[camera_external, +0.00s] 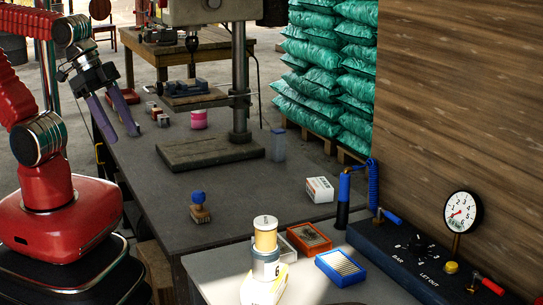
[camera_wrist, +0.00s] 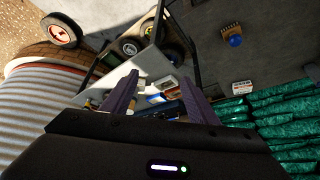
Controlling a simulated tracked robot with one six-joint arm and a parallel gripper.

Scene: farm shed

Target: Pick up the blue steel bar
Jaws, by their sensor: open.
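I cannot make out a blue steel bar with certainty in either view. The blue knob also shows in the wrist view (camera_wrist: 235,41). My gripper (camera_external: 125,138) has purple fingers, points down over the bench's left side and is empty. In the wrist view its fingers (camera_wrist: 158,82) stand apart, with small blue and white things behind them, too small to tell.
A drill press (camera_external: 240,70) stands on the dark bench (camera_external: 240,190). A pink tin (camera_external: 198,119) and small items sit near my gripper. Green sacks (camera_external: 325,60) are stacked behind.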

